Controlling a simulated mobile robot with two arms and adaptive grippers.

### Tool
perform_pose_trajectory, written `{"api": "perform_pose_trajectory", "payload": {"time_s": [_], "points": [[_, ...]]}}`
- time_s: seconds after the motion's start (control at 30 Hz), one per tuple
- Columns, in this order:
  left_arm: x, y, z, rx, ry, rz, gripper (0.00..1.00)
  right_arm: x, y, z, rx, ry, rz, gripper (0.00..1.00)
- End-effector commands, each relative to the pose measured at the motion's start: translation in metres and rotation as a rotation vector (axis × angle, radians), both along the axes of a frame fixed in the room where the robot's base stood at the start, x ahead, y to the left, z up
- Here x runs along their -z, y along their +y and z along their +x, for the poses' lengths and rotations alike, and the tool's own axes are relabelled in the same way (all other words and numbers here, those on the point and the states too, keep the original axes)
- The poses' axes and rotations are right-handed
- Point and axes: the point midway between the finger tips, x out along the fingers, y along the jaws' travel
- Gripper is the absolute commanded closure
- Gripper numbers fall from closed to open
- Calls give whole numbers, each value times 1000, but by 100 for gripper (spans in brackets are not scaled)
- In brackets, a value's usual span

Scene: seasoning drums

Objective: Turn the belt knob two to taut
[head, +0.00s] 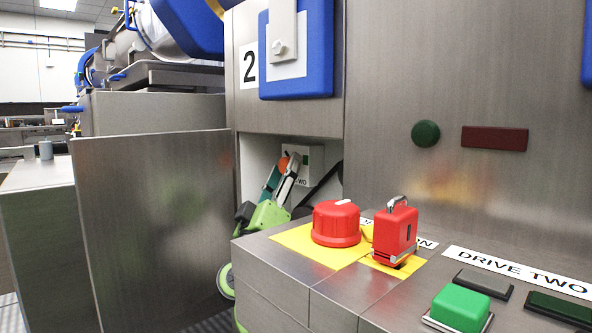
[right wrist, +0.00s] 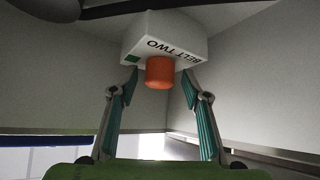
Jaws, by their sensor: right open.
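The belt knob two is an orange cylinder (right wrist: 159,73) on the face of a white box labelled BELT TWO (right wrist: 165,35). In the head view, the knob (head: 283,163) shows partly behind my right gripper (head: 284,172), inside the recess in the steel cabinet. In the right wrist view, my right gripper (right wrist: 160,84) is open, with its teal-padded fingers on either side of the knob. A gap shows between each finger and the knob. A green square marks the box face beside the knob. My left gripper is not in view.
The recess has cabinet walls close on both sides. A steel ledge (head: 272,270) in front carries a red knob (head: 337,223), a red lockout piece (head: 395,234) and a green button (head: 459,308). A steel panel (head: 155,220) stands to the left.

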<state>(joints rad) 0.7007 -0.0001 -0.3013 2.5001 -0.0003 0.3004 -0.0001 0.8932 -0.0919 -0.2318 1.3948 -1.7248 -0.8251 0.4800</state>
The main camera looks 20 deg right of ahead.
Motion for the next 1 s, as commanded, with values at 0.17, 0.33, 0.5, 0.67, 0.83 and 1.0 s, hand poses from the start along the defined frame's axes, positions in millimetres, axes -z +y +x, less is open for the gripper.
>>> {"api": "perform_pose_trajectory", "payload": {"time_s": [0.17,0.33,0.5,0.67,0.83,1.0], "points": [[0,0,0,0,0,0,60,-1,2,1,0,2,0,57],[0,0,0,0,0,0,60,-1,2,1,0,1,0,62],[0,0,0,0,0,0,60,-1,1,1,-1,1,0,95],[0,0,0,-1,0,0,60,-1,2,1,-1,-3,2,95],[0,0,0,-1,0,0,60,-1,2,3,1,-62,24,95],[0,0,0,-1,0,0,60,-1,3,4,1,-169,62,95]]}}
